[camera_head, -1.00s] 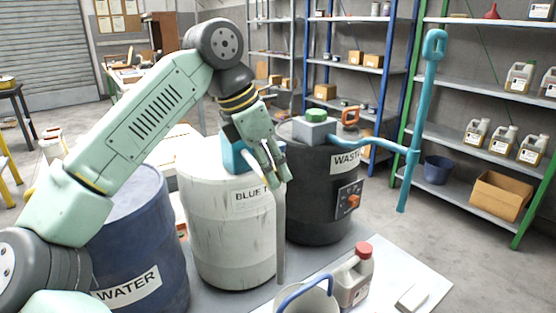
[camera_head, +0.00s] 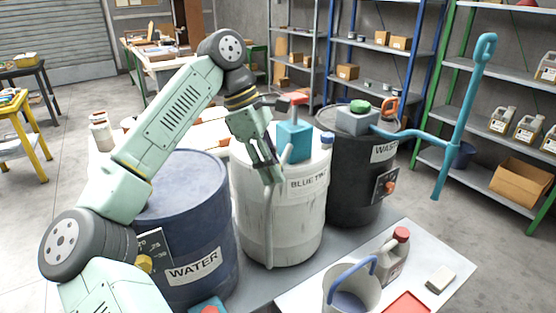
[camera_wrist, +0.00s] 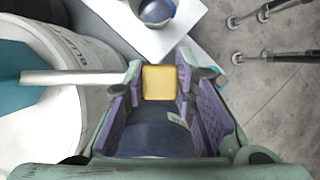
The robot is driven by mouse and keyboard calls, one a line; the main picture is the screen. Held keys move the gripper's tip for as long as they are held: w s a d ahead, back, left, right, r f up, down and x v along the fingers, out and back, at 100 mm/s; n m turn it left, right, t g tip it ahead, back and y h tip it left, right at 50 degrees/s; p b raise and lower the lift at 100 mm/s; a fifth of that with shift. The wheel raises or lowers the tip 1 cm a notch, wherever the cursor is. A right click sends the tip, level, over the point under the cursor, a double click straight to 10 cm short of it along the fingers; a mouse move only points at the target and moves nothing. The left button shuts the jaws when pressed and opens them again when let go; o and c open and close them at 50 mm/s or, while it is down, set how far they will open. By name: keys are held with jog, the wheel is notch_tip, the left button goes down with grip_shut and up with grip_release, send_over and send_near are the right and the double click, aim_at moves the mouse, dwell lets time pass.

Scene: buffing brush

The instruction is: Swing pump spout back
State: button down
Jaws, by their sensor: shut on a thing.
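The teal pump head (camera_head: 294,142) sits on the white drum marked BLUE TINT (camera_head: 305,215). Its pale spout runs out to my gripper (camera_head: 264,165), and a grey pipe (camera_head: 268,225) hangs down in front of the drum, left of its middle. In the wrist view the spout's bar (camera_wrist: 75,77) reaches from the teal pump to my left finger. A yellow block (camera_wrist: 158,82) fills the gap between my fingertips, in line with that bar. My gripper is shut on the spout there; the fingers hide the join.
A blue WATER drum (camera_head: 185,215) stands close on the left. A black WASTE drum (camera_head: 355,180) stands on the right, with a blue spout (camera_head: 455,115) reaching further right. A bucket (camera_head: 350,300) and a red-capped jug (camera_head: 393,258) stand in front.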

jog(key=shift+w+a+m, duration=0.1)
jog(key=shift+a+m, duration=0.2)
jog(key=shift+a, duration=0.1)
jog(key=c, duration=1.3)
grip_release()
jog(key=shift+a, duration=0.1)
jog(key=v, duration=1.2)
jog(key=shift+w, duration=0.1)
